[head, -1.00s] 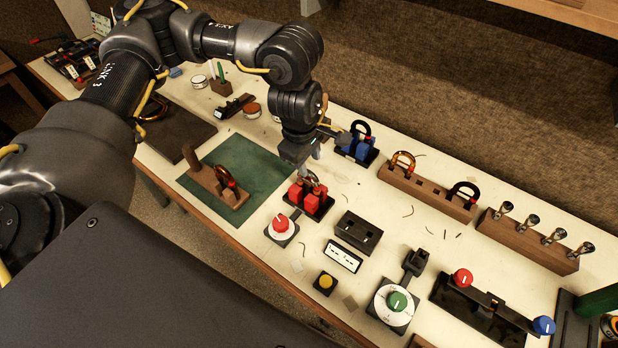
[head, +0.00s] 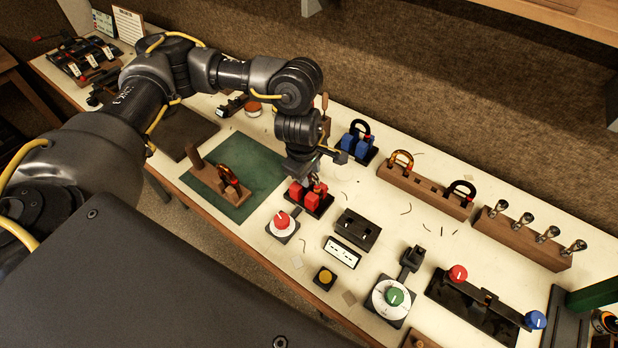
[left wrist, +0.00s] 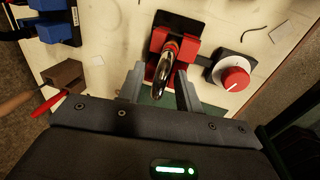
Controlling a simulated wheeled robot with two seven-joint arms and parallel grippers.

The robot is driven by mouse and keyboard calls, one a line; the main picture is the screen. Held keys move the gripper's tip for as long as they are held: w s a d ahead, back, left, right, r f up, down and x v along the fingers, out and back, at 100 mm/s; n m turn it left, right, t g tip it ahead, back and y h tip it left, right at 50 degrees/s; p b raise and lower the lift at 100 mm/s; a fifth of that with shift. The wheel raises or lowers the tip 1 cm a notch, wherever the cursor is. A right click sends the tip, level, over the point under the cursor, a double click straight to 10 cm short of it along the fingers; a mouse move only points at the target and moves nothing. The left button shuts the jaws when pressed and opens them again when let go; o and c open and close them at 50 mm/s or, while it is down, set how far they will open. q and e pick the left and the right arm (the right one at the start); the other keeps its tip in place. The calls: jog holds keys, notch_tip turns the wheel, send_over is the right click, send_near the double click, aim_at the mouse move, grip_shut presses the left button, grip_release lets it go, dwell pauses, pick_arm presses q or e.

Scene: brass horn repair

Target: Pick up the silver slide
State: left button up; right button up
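A shiny, curved metal slide, which I take for the silver slide (left wrist: 164,72), stands in a red clamp holder (left wrist: 158,41) in the left wrist view. Its colour looks silvery with a brownish reflection. In the head view the red holder (head: 296,193) stands right of the green mat, and the slide is partly hidden by my gripper. My left gripper (left wrist: 163,88) is open over the holder, with one finger on each side of the slide. Gaps show between the fingers and the slide. My right gripper is not in view.
A red-knob dial (head: 282,222) stands just in front of the red holder, and a blue holder (head: 356,145) with another slide stands behind it. A wooden stand with a slide (head: 229,180) is on the green mat (head: 256,165). A wooden rack (head: 425,189) lies to the right.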

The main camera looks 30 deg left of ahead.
pick_arm(q)
grip_shut()
jog(key=shift+w+r, duration=0.15)
jog(key=shift+r, duration=0.35)
notch_tip(320, 180, up, 9)
jog(key=shift+b, duration=1.05)
jog(key=shift+r, duration=0.15)
notch_tip(320, 180, up, 7)
jog(key=p, duration=0.6)
jog(key=shift+r, duration=0.15)
